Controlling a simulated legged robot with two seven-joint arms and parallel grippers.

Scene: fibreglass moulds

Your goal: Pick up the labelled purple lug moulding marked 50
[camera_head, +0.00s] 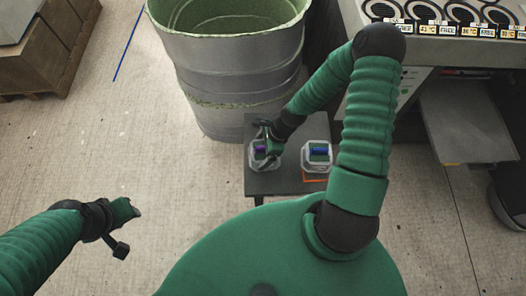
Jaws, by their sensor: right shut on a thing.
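The purple lug moulding (259,149) shows in a pale grey tray (256,164) on the left part of a small dark table. My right gripper (268,150) is over it, shut on the purple moulding, and hides part of it. Its label and number are too small to read. A blue moulding (320,151) sits in a second pale tray (306,163) to the right. My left gripper (130,228) is out over the floor at the lower left, away from the table. Its fingers are too small and angled to tell open from shut.
The small dark table (281,184) stands in front of a large grey drum (240,88). An orange item (315,179) lies under the right tray. Boxes (45,50) stand far left.

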